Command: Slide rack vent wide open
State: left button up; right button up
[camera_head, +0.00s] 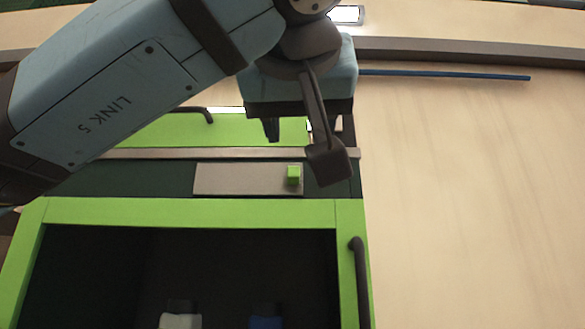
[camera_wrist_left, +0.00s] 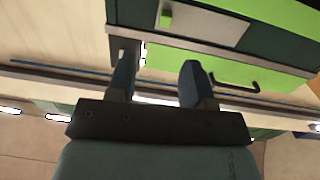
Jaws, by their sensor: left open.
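The rack vent is a grey sliding plate (camera_head: 235,179) set in a dark strip across the green rack, with a small green knob (camera_head: 293,175) near its right end. In the left wrist view the plate (camera_wrist_left: 210,23) and knob (camera_wrist_left: 166,18) show at the top, with the knob at the plate's left end. My left gripper (camera_head: 309,130) is above the strip in the head view, near the knob. It is open, and its two fingers (camera_wrist_left: 158,62) are apart with nothing between them. Neither finger appears to touch the knob. My right gripper is not in view.
Below the strip, a green frame (camera_head: 190,212) surrounds a dark opening holding a white item (camera_head: 181,321) and a blue item (camera_head: 265,322). A dark handle (camera_head: 361,280) is on its right side. Another handle (camera_head: 205,112) is above. Bare wall lies to the right.

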aim_at(293, 168)
pick_arm(q)
jog(key=shift+y, duration=0.3)
jog(key=w+p, duration=0.1)
jog(key=w, duration=0.6)
jog(key=w+r+p, duration=0.1)
jog(key=w, duration=0.3)
jog(key=shift+w+a+r+p, duration=0.1)
jog(key=shift+w+a+p, duration=0.2)
jog(key=shift+p, duration=0.05)
jog(key=shift+w, duration=0.75)
jog(key=shift+c, duration=0.5)
grip_shut()
